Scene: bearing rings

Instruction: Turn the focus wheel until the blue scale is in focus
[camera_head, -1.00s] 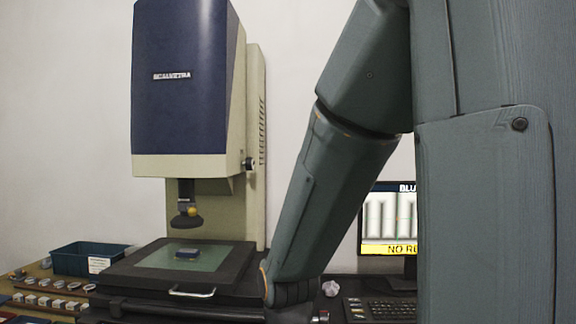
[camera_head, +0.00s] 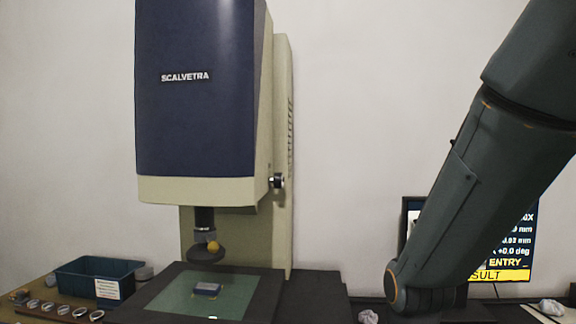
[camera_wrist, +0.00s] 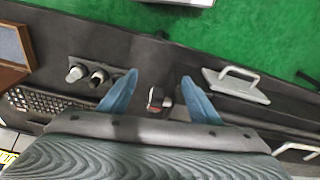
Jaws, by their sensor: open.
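The knob (camera_head: 277,182) on the right side of the blue and cream SCALVETRA measuring machine (camera_head: 185,90) looks like the focus wheel. In the head view my gripper is out of sight below the arm.
A monitor (camera_head: 517,222) stands at the right, partly behind my arm, showing readings and a yellow band. A blue-green bin (camera_head: 70,279) and several rings (camera_head: 63,309) are at lower left. A metal handle (camera_wrist: 236,82) stands right of my fingers.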

